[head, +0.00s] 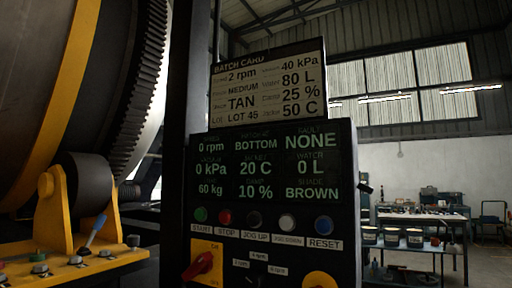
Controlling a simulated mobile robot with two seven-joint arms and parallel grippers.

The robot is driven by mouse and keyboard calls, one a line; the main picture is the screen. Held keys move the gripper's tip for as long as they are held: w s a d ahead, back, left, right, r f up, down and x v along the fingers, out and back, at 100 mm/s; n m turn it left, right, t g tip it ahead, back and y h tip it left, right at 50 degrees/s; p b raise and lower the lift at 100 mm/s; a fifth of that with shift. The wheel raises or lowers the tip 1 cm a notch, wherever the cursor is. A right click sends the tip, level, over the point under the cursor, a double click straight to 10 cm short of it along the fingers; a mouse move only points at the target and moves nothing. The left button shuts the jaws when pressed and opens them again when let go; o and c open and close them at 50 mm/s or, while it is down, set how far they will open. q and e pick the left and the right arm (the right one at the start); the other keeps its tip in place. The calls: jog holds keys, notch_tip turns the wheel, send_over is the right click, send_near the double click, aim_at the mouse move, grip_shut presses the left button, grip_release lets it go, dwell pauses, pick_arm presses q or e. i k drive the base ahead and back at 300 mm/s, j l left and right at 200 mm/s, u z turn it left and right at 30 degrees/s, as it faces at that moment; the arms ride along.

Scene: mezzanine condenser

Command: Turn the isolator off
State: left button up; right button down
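The isolator (198,266) is a red rotary handle on a yellow plate, low on the left of the dark control panel (347,240). Its handle lies at a slant, from lower left to upper right. Small lettering on the plate is too small to read surely, so I cannot tell which position the handle marks. Neither of my grippers is in view.
Above the isolator sits a row of buttons, including a green start button (201,214) and a red stop button (225,217). The lit display (270,165) reads 0 rpm and fault NONE. A large drum (60,90) stands at left; workbenches stand behind at right.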

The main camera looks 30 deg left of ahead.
aim_at(203, 264)
jog(key=u, duration=1.25)
